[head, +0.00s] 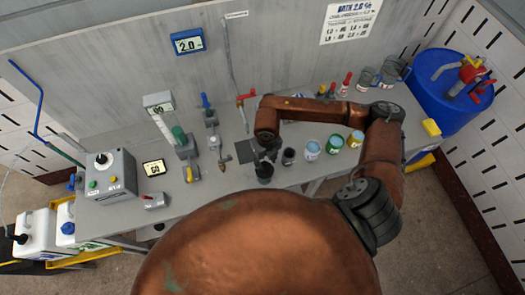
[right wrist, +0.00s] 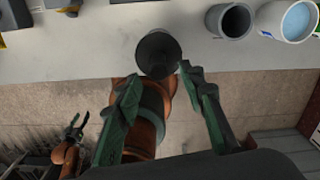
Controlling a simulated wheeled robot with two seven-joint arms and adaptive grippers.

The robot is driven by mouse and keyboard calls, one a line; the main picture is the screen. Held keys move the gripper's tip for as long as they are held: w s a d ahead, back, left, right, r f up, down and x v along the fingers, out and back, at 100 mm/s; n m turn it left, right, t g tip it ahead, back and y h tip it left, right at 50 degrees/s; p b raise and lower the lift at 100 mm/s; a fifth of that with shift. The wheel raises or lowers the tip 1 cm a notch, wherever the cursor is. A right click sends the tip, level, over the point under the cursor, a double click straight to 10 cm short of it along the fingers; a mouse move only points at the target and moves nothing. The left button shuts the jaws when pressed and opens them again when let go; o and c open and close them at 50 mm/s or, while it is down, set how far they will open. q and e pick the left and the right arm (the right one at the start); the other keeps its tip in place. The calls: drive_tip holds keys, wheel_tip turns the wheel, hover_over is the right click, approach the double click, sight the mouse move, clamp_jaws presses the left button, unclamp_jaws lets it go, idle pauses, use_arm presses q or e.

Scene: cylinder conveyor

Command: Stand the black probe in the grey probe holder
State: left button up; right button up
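My right gripper (right wrist: 159,78) has its green-and-black fingers spread apart. A dark, round, cup-like object (right wrist: 158,52) shows just ahead of and between the fingertips, at the bench's front edge; I cannot tell if the fingers touch it. In the head view a dark cylinder (head: 264,172) is below the end of my right arm, whose gripper is hard to make out there. I cannot tell whether this is the black probe. A grey block (head: 211,118) with a blue-topped piece may be the probe holder. My left gripper (right wrist: 76,124) shows small, its jaws apart, low left in the right wrist view.
A dark cup (head: 289,156), a blue-filled cup (head: 312,150) and other coloured cups stand to the right on the bench. A grey control box (head: 108,177) and small stands are to the left. A blue barrel (head: 445,95) stands at the far right.

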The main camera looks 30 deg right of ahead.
sight(265, 165)
use_arm(q)
drive_tip(key=s, duration=0.6)
use_arm(e)
wheel_tip(265, 165, down, 3)
drive_tip(key=shift+s+a+f+p, duration=0.15)
drive_tip(key=shift+f+p, duration=0.05)
drive_tip(key=shift+p, duration=0.2)
drive_tip(key=shift+w+f, duration=0.6)
drive_tip(key=shift+f, duration=0.15)
drive_tip(key=shift+s, duration=0.5)
drive_tip(key=shift+w, duration=0.25)
drive_tip(key=c, duration=0.4)
drive_tip(key=shift+s, duration=0.2)
drive_tip(key=c, duration=0.3)
drive_tip(key=shift+w, duration=0.1)
clamp_jaws()
drive_tip(key=shift+o, duration=0.2)
unclamp_jaws()
drive_tip(key=shift+c, duration=1.7)
use_arm(q)
drive_tip(key=w, duration=0.2)
drive_tip(key=w+r, duration=0.1)
drive_tip(key=w, duration=0.1)
drive_tip(key=shift+w+r, duration=0.1)
drive_tip(key=shift+w, duration=0.25)
use_arm(e)
clamp_jaws()
